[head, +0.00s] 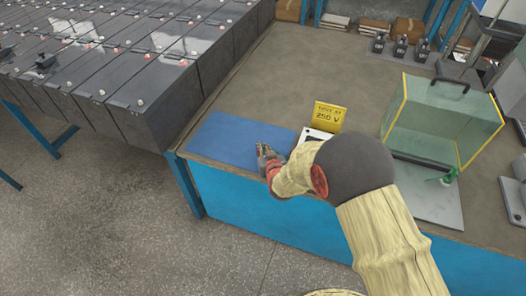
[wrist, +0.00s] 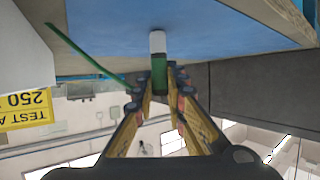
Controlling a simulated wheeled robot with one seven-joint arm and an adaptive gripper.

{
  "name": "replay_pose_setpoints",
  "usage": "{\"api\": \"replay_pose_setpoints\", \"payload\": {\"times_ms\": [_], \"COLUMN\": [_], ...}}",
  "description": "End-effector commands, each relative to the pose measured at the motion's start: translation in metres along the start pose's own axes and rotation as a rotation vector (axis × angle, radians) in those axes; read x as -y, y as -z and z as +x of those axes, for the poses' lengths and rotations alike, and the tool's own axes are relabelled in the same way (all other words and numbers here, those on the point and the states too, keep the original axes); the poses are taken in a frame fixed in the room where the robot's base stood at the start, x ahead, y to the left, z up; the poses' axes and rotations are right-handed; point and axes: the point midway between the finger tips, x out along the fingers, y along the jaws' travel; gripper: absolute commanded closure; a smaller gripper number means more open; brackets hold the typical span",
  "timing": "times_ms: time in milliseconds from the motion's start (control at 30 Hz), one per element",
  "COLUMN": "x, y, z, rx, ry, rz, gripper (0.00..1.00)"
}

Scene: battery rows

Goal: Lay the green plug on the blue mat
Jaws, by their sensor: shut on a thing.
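The blue mat (head: 235,140) lies at the front left corner of the workbench, and it fills the upper part of the wrist view (wrist: 215,25). My gripper (head: 266,157) is over the right part of the mat. In the wrist view, my gripper (wrist: 160,85) is shut on the green plug (wrist: 159,70), which has a white end pointing at the mat. A thin green strip or cable (wrist: 88,55) shows to the left. I cannot tell whether the plug touches the mat. The plug is not distinguishable in the head view.
A yellow "TEST AT 250 V" sign (head: 326,115) stands just right of the mat by a white box (head: 311,137). A clear yellow-edged case (head: 440,120) stands farther right, with a small green object (head: 449,176) near it. Dark battery rows (head: 150,90) are left.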

Motion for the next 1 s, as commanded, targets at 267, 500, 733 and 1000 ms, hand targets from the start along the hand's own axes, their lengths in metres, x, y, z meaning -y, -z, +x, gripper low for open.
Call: {"api": "replay_pose_setpoints", "payload": {"times_ms": [267, 500, 733, 1000], "x": [0.0002, 0.0002, 0.0002, 0.0002], "y": [-0.0009, -0.0044, -0.0041, -0.0038], "z": [0.0016, 0.0027, 0.0027, 0.0026], "rx": [-0.004, -0.003, -0.003, -0.003], "ry": [0.000, 0.000, 0.000, 0.000], "rz": [0.000, 0.000, 0.000, 0.000], "gripper": [1.00, 0.82, 0.69, 0.69]}}
